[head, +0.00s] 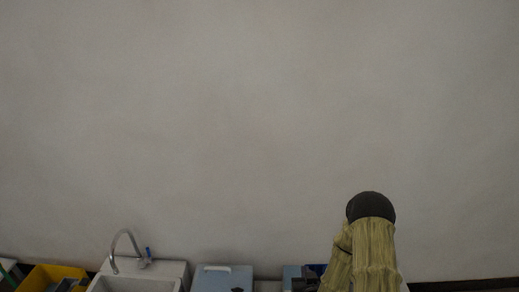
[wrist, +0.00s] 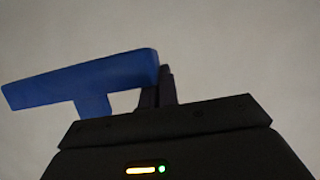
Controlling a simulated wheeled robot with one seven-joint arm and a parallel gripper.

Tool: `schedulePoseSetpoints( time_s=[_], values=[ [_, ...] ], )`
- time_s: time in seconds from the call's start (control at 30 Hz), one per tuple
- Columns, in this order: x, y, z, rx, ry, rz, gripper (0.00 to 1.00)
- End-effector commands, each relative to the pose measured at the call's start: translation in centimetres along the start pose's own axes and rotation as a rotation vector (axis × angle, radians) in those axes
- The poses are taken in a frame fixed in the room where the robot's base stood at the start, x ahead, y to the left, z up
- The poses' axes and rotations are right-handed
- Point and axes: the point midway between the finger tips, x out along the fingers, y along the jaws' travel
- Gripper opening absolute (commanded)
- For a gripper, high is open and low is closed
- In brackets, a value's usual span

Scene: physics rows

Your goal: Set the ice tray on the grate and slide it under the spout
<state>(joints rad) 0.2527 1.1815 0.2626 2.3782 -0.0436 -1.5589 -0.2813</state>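In the wrist view a blue piece (wrist: 85,82), which I take to be the ice tray, juts left from my gripper (wrist: 158,88). It has a long bar with a short leg below. The dark fingers are close together at its right end and appear shut on it, with bare wall behind. In the head view my arm hides the fingers, and the tray cannot be made out for certain. A grey curved spout (head: 126,236) with a blue-topped handle stands at the sink (head: 172,268) at lower left. I cannot make out the grate; the sink's inside is mostly cut off.
A yellow bin (head: 47,273) stands left of the sink. A light blue box (head: 232,276) stands to its right, with another blue box (head: 291,272) beside my arm. These sit along the bottom edge, before a bare grey wall (head: 220,130). The worktop is mostly out of view.

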Motion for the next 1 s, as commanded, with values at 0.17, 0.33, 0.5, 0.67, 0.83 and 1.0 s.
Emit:
schedulePoseSetpoints(
  time_s=[0.17, 0.33, 0.5, 0.67, 0.83, 1.0],
  values=[
    [-0.6, 0.0, -1.1, 0.0, 0.0, 0.0, 0.0],
    [-0.5, 0.0, -1.0, 0.0, 0.001, 0.0, 0.0],
    [-0.6, 0.0, -0.8, 0.0, 0.0, 0.0, 0.0],
    [-1.0, 0.1, 1.2, -0.001, -0.006, -0.002, 0.0],
    [-1.9, 0.1, 4.4, 0.0, -0.006, -0.001, 0.0],
    [-2.5, 0.0, 5.8, 0.001, 0.0, 0.001, 0.0]
  ],
)
